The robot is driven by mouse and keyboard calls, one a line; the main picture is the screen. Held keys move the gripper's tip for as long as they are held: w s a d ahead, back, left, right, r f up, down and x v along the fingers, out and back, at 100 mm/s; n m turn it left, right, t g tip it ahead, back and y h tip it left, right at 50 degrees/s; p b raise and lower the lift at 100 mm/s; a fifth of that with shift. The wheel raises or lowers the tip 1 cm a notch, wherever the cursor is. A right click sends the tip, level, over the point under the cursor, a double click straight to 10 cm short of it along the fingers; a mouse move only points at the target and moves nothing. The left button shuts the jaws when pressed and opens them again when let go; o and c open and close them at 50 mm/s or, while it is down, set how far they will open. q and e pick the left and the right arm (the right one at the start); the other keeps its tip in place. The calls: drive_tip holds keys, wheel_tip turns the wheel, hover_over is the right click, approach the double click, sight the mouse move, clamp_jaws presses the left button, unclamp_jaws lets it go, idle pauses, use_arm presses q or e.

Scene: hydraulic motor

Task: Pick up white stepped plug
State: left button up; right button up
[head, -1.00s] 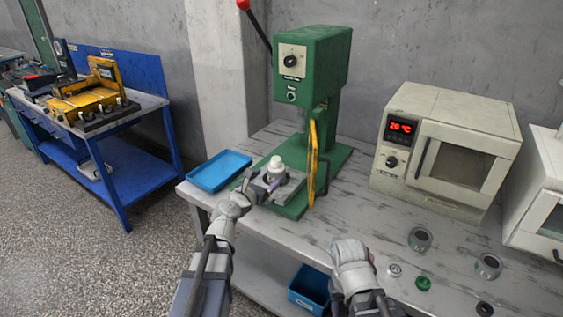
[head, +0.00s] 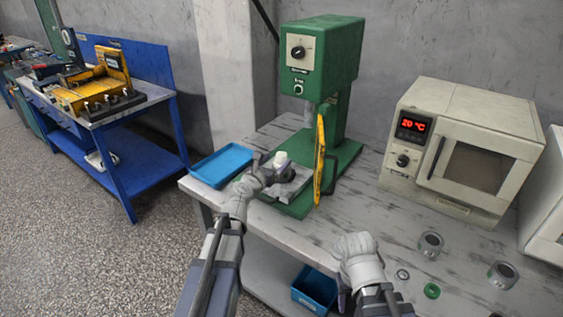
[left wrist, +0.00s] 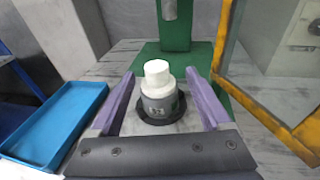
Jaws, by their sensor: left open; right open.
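The white stepped plug (head: 281,158) stands upright on the green press's base, seated in a grey ring-like part. In the left wrist view the plug (left wrist: 157,72) has a narrow top over a wider step, and the grey part (left wrist: 160,103) below it rests on a dark round base. My left gripper (left wrist: 157,88) is open, with one purple finger on each side of the plug and a gap on both sides. In the head view my left gripper (head: 271,165) partly hides the plug. My right gripper (head: 345,296) is open over the table's front edge.
A blue tray (head: 222,166) lies left of the press (head: 318,60). A yellow-edged guard (head: 320,160) stands close on the right of the plug. Metal rings (head: 430,244), a green ring (head: 431,290) and an oven (head: 460,150) are to the right. A blue bin (head: 315,288) sits below.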

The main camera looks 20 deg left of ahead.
sight(279, 157)
use_arm(q)
drive_tip(key=x, duration=0.2)
drive_tip(key=b+x, duration=0.1)
drive_tip(key=x, duration=0.1)
drive_tip(key=shift+a+f, duration=0.35)
drive_tip(key=shift+f, duration=0.05)
drive_tip(key=shift+w+d, duration=0.1)
drive_tip(key=shift+w, duration=0.35)
drive_tip(key=shift+s, duration=0.1)
clamp_jaws()
